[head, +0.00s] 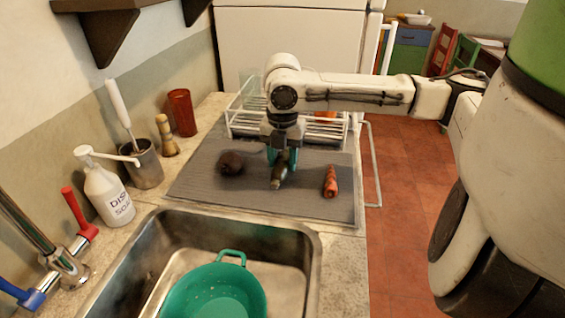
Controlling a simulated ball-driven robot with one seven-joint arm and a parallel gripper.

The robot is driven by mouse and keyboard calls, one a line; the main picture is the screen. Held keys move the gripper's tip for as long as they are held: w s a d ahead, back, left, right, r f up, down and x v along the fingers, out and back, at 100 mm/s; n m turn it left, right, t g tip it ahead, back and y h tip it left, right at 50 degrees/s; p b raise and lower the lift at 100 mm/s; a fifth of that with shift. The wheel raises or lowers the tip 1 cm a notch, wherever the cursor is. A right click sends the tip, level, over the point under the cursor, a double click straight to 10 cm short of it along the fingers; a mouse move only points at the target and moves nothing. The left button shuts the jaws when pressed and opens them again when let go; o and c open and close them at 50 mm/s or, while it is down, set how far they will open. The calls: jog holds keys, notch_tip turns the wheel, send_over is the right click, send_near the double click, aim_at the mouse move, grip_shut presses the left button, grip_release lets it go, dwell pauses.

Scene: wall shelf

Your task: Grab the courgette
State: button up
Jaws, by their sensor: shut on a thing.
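The courgette (278,177) is a small dark green thing under my gripper in the head view. Its near end shows and the rest is hidden by the fingers. My gripper (281,163) points down over the grey mat (240,194) and is shut on the courgette. I cannot tell whether the courgette touches the mat or is lifted a little.
A dark round vegetable (231,163) lies left of my gripper and a carrot (330,181) lies right. A white dish rack (243,122) stands behind. The sink with a green colander (214,292) is in front. A soap bottle (108,194) and red cup (182,112) stand left.

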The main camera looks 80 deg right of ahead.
jog(key=s+a+r+b, duration=0.8)
jog(key=s+r, duration=0.3)
jog(key=shift+a+r, duration=0.2)
jog(key=shift+r, duration=0.15)
